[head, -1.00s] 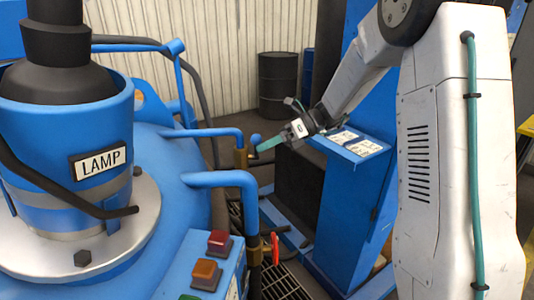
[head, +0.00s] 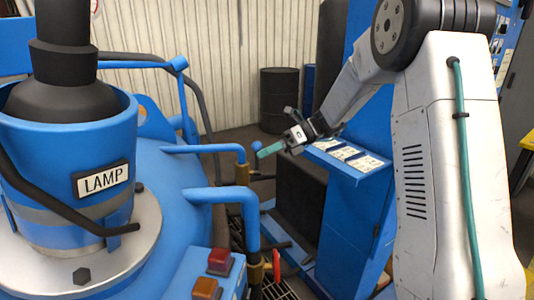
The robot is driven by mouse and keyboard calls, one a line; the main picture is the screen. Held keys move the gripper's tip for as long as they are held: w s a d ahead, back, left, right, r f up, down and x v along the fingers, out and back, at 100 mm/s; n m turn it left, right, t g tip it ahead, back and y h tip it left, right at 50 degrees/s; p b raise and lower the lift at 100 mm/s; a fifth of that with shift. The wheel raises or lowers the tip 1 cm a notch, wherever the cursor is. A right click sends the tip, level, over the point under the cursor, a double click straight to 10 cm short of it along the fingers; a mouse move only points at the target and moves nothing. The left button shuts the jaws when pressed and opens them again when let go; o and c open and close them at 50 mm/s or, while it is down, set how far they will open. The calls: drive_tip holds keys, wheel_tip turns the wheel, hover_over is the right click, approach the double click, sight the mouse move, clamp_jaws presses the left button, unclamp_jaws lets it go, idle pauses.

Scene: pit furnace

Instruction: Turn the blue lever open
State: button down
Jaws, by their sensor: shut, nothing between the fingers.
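The blue lever (head: 256,146) shows only as a small blue knob beside a brass valve (head: 243,174) at the end of the upper blue pipe. The rest of the lever is hard to make out. My gripper (head: 262,152) is shut and empty, with its teal fingers pointing left. The fingertips are very close to the knob in the picture and just right of the valve. I cannot tell whether they touch the lever.
A red lever (head: 276,264) hangs at a second brass valve below, under the lower blue pipe (head: 222,195). The furnace with its LAMP label (head: 102,180) fills the left. A blue cabinet with labels (head: 347,154) stands right. A dark barrel (head: 278,98) stands behind.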

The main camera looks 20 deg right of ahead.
idle(0.3)
drive_tip(key=s+d, duration=0.2)
drive_tip(key=d, duration=0.7)
drive_tip(key=shift+s, duration=0.3)
